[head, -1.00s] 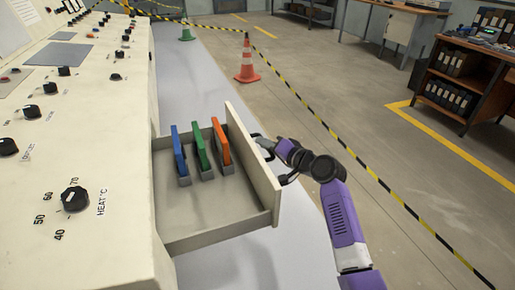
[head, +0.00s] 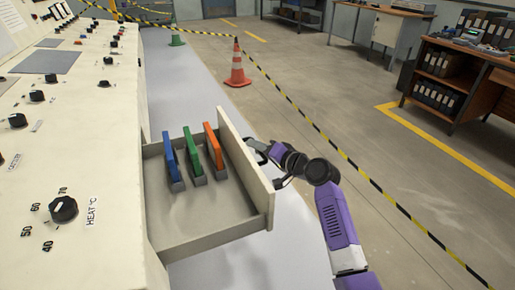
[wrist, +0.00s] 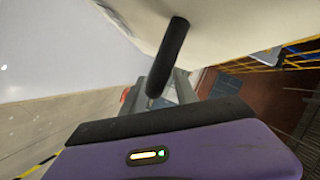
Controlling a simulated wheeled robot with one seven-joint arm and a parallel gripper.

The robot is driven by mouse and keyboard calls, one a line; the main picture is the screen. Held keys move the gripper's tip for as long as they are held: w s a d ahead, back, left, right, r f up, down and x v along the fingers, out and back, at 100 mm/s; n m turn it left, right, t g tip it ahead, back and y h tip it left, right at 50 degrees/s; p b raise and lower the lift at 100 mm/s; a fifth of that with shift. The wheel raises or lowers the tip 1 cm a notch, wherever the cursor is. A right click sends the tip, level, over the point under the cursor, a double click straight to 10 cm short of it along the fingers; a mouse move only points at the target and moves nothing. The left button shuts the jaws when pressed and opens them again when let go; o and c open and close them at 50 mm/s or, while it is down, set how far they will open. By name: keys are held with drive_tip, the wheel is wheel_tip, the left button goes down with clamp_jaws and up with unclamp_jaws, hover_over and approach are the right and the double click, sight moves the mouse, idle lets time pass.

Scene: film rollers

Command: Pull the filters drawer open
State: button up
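The filters drawer (head: 205,240) stands well out of the pale console, its front panel (head: 245,165) facing right. Inside it, a blue filter (head: 170,157), a green filter (head: 191,151) and an orange filter (head: 212,146) stand upright in grey holders. My gripper (head: 265,158) is at the outer side of the front panel, partly hidden by it. In the wrist view, the dark bar handle (wrist: 170,55) runs down between the grey fingers (wrist: 165,90), which appear shut on it; the contact is partly hidden.
The console (head: 80,150) with knobs, one marked HEAT, fills the left. A black-yellow barrier tape (head: 335,145) crosses behind my arm. An orange cone (head: 237,68) and a green cone (head: 176,35) stand beyond. A shelf with binders (head: 455,80) is at the right. The floor between is open.

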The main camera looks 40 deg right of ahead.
drive_tip(key=p+v, duration=0.1)
drive_tip(key=v, duration=0.6)
drive_tip(key=shift+s, duration=0.2)
